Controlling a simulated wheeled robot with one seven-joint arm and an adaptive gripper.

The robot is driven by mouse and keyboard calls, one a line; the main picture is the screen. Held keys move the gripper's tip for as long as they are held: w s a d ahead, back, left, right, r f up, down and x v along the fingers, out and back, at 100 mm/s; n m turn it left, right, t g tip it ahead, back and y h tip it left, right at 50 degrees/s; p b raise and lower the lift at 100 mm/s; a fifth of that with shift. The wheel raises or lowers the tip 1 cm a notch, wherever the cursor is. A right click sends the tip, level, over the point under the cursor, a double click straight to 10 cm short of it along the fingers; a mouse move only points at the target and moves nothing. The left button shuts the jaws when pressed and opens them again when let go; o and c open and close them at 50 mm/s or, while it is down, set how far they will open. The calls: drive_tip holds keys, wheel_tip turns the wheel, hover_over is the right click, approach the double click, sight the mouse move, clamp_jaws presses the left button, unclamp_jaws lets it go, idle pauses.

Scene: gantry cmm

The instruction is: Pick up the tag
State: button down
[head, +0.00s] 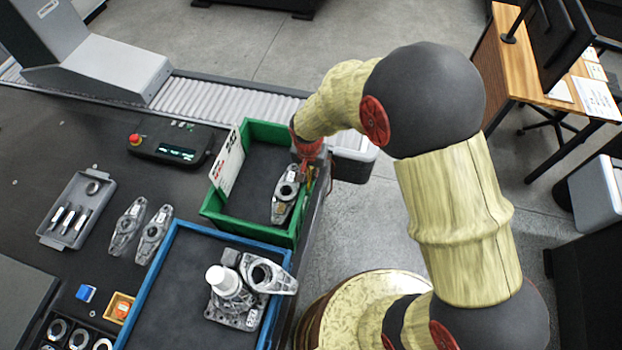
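No item is clearly recognisable as a loose tag. A white card with dark print (228,162) stands upright along the left wall of the green bin (208,212); I cannot tell if it is the tag. My gripper (306,178) is at the bin's right side, pointing down, beside a grey metal casting (285,195) that lies in the bin. The fingers are small and partly hidden by the wrist, so their opening and anything between them cannot be made out. Small orange and yellow-green patches show near the fingers.
A grey tray (50,240), loose castings (128,226) and a control box (172,145) are left. A roller conveyor (215,100) runs behind.

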drive_tip(key=shift+r, duration=0.15)
drive_tip(key=shift+r, duration=0.25)
drive_tip(key=s+a+r+p, duration=0.1)
drive_tip(key=s+a+r, duration=0.3)
drive_tip(key=r, duration=0.4)
drive_tip(key=s+a+r+p, duration=0.2)
drive_tip(key=s+a+r, duration=0.2)
drive_tip(key=a+r, duration=0.3)
drive_tip(key=shift+a+r, duration=0.25)
drive_tip(key=shift+r, duration=0.6)
